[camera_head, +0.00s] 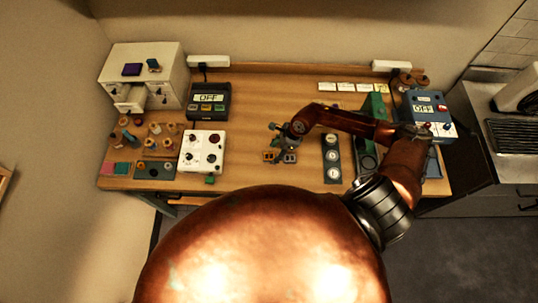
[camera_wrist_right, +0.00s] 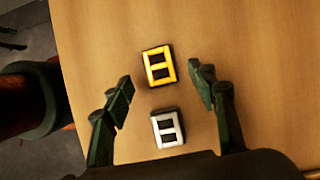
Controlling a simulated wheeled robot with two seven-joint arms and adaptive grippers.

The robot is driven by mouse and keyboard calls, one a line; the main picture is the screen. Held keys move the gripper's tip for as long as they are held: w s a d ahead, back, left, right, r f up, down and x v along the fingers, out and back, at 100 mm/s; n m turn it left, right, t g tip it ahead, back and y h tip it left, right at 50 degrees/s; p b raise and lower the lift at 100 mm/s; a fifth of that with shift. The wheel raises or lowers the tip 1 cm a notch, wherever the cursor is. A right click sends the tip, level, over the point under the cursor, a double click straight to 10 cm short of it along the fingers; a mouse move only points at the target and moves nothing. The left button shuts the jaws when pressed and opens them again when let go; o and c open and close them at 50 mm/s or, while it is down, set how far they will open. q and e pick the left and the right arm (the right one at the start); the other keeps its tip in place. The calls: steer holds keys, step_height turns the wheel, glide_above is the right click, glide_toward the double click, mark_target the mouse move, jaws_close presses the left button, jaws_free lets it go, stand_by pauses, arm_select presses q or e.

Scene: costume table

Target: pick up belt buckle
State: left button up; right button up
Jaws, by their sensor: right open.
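Two belt buckles lie side by side on the wooden table. One is gold-yellow (camera_wrist_right: 158,65) and the other is silver-white (camera_wrist_right: 167,128); both are rectangular with a centre bar and dark openings. In the head view the gold buckle (camera_head: 268,156) is on the left and the silver buckle (camera_head: 290,157) on the right. My right gripper (camera_wrist_right: 160,87) is open and empty, pointing down above them. In the wrist view its fingers stand to either side of the buckles, apart from both. My left gripper does not show.
A dark panel with round dials (camera_head: 332,158) and a green device (camera_head: 372,107) stand to the right. Bare tabletop (camera_head: 255,105) lies behind the buckles.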

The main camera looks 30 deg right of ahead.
mark_target(269, 157)
steer(key=shift+x, duration=1.15)
steer(key=shift+a+f, duration=0.15)
steer(key=shift+f, duration=0.05)
steer(key=shift+w, duration=0.1)
steer(key=c, duration=1.2)
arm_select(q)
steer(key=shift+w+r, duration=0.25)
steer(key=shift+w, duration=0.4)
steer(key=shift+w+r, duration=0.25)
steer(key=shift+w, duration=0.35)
arm_select(e)
steer(key=shift+c, duration=0.2)
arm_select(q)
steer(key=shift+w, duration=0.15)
arm_select(e)
steer(key=shift+r, duration=0.1)
